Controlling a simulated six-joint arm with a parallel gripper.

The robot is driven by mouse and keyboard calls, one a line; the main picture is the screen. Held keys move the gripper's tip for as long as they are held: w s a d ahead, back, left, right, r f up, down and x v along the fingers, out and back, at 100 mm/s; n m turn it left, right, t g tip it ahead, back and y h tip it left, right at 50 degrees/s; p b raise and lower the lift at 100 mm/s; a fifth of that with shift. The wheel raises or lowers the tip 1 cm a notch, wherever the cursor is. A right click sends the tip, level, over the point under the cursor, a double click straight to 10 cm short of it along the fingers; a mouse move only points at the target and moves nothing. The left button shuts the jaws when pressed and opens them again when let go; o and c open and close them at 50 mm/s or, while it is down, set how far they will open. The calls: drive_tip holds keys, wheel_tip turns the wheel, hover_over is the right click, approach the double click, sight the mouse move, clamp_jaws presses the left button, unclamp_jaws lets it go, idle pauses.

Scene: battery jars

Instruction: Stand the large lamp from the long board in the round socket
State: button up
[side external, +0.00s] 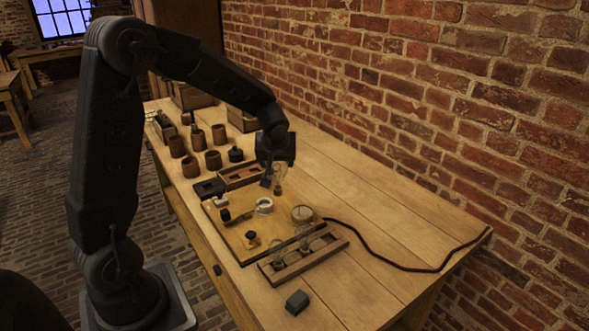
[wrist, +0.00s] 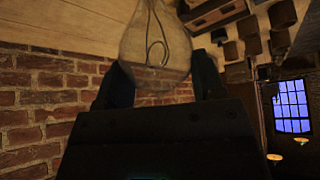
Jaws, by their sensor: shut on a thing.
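My gripper (side external: 272,180) is shut on a large clear glass lamp (side external: 280,172), held in the air above the table, toward the far edge of the flat wooden base. In the wrist view the lamp (wrist: 155,40) sits between my two fingers, with a wire loop visible inside the glass. In the side view it looks roughly upright. A white ring-shaped socket (side external: 264,205) sits on the wooden base (side external: 236,232), below and a little nearer than the lamp. The long board (side external: 288,268) with hollows lies at the near right and holds smaller glass lamps.
A round dial-like piece (side external: 302,213) stands right of the white socket. A dark knob (side external: 251,240) and a lever (side external: 236,217) are on the base. Several brown jars (side external: 213,160) stand behind. A dark block (side external: 297,302) lies in front; a black cable (side external: 385,258) crosses the clear right side.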

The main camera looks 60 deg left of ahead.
drive_tip(key=s+a+f, duration=0.1)
drive_tip(key=a+f, duration=0.5)
drive_tip(key=shift+f, duration=0.35)
drive_tip(key=shift+s+f, duration=0.1)
drive_tip(key=shift+f, duration=0.5)
idle(1.4)
drive_tip(key=o, duration=0.7)
drive_tip(key=shift+o, duration=0.2)
drive_tip(key=v, duration=1.1)
